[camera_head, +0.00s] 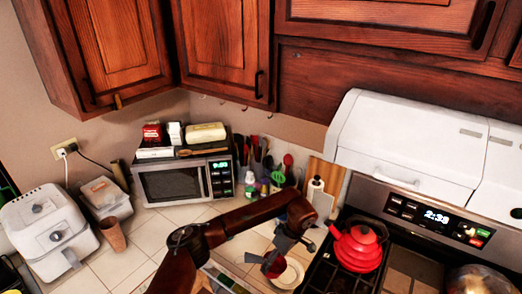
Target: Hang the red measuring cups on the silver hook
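My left arm comes in from the lower left, and its gripper (266,260) points down over the counter left of the stove. A small dark red piece (275,267), which looks like the red measuring cups, is right at its fingertips. The view is too small to tell whether the fingers are closed on it or only beside it. Several small hooks (222,102) show in a row below the wall cabinets, above the microwave; I cannot tell which is the silver one. My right gripper is not in view.
A red kettle (358,247) stands on the stove to the right. Open tiles (150,228) lie left of the arm.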

